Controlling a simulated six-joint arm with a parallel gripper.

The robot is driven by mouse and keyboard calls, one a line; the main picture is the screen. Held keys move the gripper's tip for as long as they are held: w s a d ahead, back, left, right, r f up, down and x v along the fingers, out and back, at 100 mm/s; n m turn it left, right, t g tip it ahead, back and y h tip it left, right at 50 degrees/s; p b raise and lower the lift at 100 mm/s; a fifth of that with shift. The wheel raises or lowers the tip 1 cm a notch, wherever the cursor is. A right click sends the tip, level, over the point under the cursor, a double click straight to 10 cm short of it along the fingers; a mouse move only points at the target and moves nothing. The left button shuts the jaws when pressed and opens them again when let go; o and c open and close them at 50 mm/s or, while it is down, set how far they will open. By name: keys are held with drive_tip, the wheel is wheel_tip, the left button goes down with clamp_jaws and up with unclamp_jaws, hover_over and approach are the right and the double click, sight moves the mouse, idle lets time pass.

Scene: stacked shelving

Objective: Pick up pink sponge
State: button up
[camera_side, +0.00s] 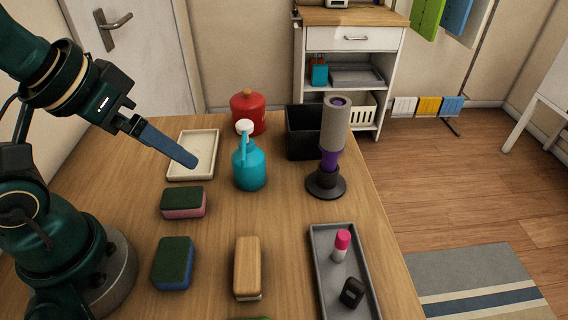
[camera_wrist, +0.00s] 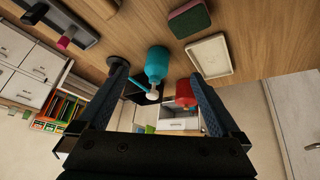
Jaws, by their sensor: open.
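The pink sponge (camera_side: 183,203) lies flat on the wooden table, with a dark green top and a pink lower layer. It also shows at the top of the wrist view (camera_wrist: 190,19), beyond the fingertips. My gripper (camera_side: 190,160) is in the air above the table, over the cream tray's area and apart from the sponge. In the side view its fingers line up and look like one. In the wrist view the two fingers of my gripper (camera_wrist: 155,71) stand wide apart, with nothing held between them.
A cream tray (camera_side: 174,173) and teal bottle (camera_side: 249,168) stand behind the sponge. A blue-and-green sponge (camera_side: 173,263) and wooden brush (camera_side: 247,267) lie in front.

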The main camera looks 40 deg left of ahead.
wheel_tip(320, 180, down, 4)
drive_tip(key=w+a+f+n+g, duration=0.1)
drive_tip(key=w+a+n+g, duration=0.15)
drive_tip(key=n, duration=0.25)
drive_tip(key=n+g, duration=0.3)
hover_over(182, 196)
drive_tip(key=f, duration=0.5)
drive_tip(key=shift+w+d, duration=0.1)
drive_tip(key=shift+w, duration=0.1)
drive_tip(key=shift+s+f+g, duration=0.25)
drive_tip(key=shift+f, duration=2.65)
drive_tip(key=c, duration=0.9)
